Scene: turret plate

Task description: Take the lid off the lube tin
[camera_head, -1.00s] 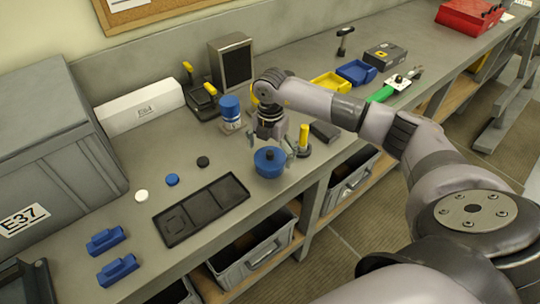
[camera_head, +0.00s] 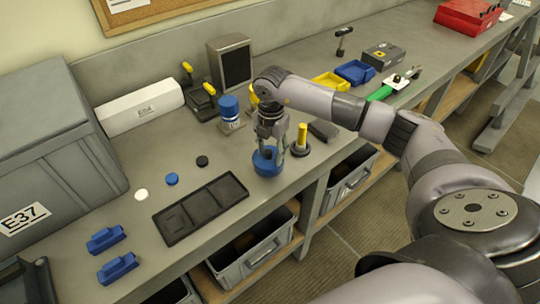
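The lube tin (camera_head: 268,168) is a short round blue tin standing on the workbench near its front edge, just right of the black tray. My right gripper (camera_head: 269,152) points down over the tin from above. Its fingers have come together at the top of the tin and look shut on the lid, whose small knob is hidden between them. The lid appears still seated on the tin; the seam is too small to make out. My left gripper is not in view.
A black compartment tray (camera_head: 201,210) lies left of the tin. A yellow-handled tool (camera_head: 302,140) stands close on the right. A blue-capped container (camera_head: 230,112) stands behind. Small white, blue and black discs lie left, with clear bench around them.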

